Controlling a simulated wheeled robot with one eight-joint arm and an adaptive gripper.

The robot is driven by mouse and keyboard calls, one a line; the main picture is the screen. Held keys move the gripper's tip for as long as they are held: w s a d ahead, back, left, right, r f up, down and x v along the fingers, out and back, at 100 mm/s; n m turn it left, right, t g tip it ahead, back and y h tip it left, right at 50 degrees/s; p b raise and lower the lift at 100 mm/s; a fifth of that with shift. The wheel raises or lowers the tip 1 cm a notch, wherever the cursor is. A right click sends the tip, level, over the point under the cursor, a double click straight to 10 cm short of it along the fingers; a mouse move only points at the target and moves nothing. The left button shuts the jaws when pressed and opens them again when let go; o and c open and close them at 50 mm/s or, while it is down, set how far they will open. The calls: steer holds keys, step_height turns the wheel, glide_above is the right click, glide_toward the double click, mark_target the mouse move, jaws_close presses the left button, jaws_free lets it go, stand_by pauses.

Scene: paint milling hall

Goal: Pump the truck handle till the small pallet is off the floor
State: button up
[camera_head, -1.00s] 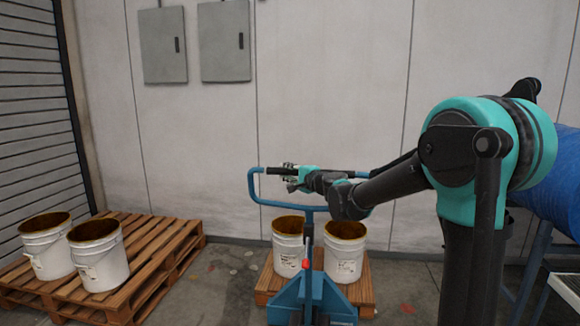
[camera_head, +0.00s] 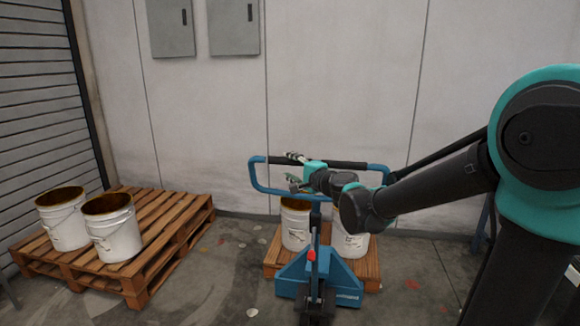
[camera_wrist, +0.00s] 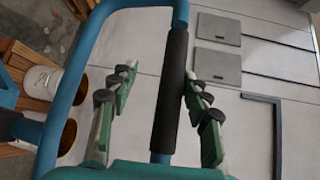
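The blue truck handle (camera_head: 258,185) is a loop with a black grip along its top bar. It stands up from the blue pallet truck (camera_head: 345,285). My gripper (camera_head: 294,168) is at the left part of the top bar. In the wrist view, my gripper's (camera_wrist: 163,95) fingers lie apart on either side of the black grip (camera_wrist: 169,95), with a visible gap on the left. The small wooden pallet (camera_head: 371,272) is behind the truck, carrying two white buckets (camera_head: 296,238). The truck and handle hide part of it. I cannot tell whether its underside touches the floor.
A larger wooden pallet (camera_head: 165,252) with two white buckets (camera_head: 112,238) is at the left. A roller shutter (camera_head: 40,110) is beyond it. Grey wall cabinets (camera_head: 234,26) hang at the back. Floor between the pallets is clear except for scattered stains.

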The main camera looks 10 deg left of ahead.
steer(key=shift+s, duration=0.2)
stand_by(0.4)
steer(key=v, duration=1.1)
steer(key=shift+s+d, duration=0.25)
steer(key=shift+d, duration=0.1)
steer(key=shift+r, duration=0.15)
